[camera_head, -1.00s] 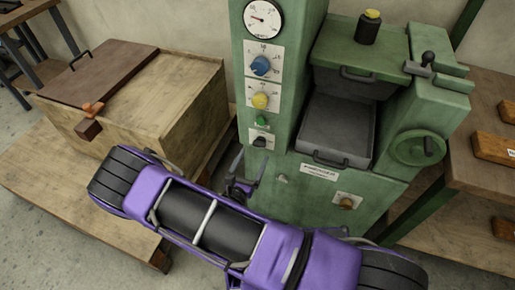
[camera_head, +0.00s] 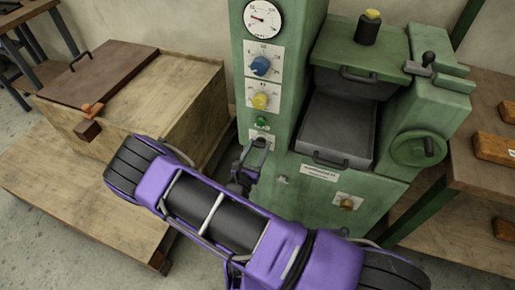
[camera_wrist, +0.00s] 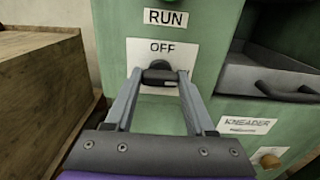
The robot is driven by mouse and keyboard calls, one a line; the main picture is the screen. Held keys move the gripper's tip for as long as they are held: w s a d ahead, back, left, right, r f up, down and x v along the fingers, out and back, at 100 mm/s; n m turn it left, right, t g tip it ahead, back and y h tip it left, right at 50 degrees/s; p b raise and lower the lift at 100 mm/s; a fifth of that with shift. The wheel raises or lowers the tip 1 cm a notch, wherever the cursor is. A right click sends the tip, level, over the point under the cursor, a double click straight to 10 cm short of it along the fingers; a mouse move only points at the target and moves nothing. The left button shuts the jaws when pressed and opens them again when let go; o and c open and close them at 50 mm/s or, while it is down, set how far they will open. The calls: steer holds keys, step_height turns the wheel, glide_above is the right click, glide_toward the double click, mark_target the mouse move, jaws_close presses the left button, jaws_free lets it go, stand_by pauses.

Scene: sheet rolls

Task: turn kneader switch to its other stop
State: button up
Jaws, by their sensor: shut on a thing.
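The kneader switch is a small black knob (camera_wrist: 160,73) on a white plate marked OFF (camera_wrist: 160,48), low on the green machine's front column. My gripper (camera_wrist: 160,78) is shut on the knob, with one grey finger on each side of it. In the head view my gripper (camera_head: 255,146) reaches the small plate below the green lamp (camera_head: 261,121) and mostly hides the knob. Which way the knob points is not clear.
A RUN label (camera_wrist: 166,17) is above the OFF plate. Yellow (camera_head: 260,101) and blue (camera_head: 261,66) knobs are higher on the column. A grey tray (camera_head: 333,140) is to the right. A wooden chest (camera_head: 165,105) stands to the left.

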jaws_close()
steer(key=shift+n, duration=0.3)
steer(key=n+p, duration=0.1)
steer(key=n, duration=0.1)
steer(key=shift+n, duration=0.3)
steer(key=n, duration=0.3)
steer(key=shift+n+p, duration=0.3)
steer(key=shift+p, duration=0.1)
steer(key=n, duration=0.5)
steer(key=shift+p, duration=0.4)
steer(key=n, duration=0.5)
steer(key=shift+n, duration=0.3)
